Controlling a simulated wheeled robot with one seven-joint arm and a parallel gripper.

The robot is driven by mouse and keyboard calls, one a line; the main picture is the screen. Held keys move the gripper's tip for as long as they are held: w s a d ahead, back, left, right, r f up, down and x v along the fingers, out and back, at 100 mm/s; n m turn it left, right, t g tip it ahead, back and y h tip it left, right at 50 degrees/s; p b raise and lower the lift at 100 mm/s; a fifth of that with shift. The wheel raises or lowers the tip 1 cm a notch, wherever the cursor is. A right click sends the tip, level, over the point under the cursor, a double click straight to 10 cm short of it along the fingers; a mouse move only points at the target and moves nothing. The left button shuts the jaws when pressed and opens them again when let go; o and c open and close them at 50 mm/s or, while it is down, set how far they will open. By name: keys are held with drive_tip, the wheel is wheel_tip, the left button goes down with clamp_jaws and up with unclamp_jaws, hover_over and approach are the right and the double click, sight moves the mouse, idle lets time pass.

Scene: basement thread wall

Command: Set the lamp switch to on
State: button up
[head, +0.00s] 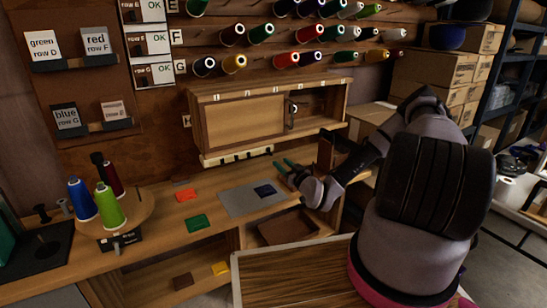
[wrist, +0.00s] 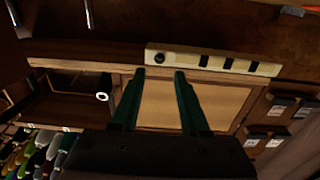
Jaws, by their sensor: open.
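A pale strip (head: 238,156) with several dark fittings runs under the wooden wall cabinet. In the wrist view, which looks upside down, the strip (wrist: 190,61) carries a round dark knob (wrist: 160,58) at one end and dark rectangular slots beside it. No lettering is readable, so I cannot tell for certain which fitting is the lamp switch or how it is set. My gripper (head: 281,163) is open and empty, just below and in front of the strip's right end. In the wrist view, my gripper (wrist: 160,73) has its green fingertips apart, with the knob lined up between them.
The cabinet (head: 246,122) has a closed panel and an open right bay. Below is a workbench with a grey mat (head: 252,199) and coloured patches. A round stand (head: 135,217) with thread cones stands left. Spools on pegs fill the wall above.

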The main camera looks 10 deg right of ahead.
sight(270, 153)
drive_tip(key=x, duration=0.8)
clamp_jaws()
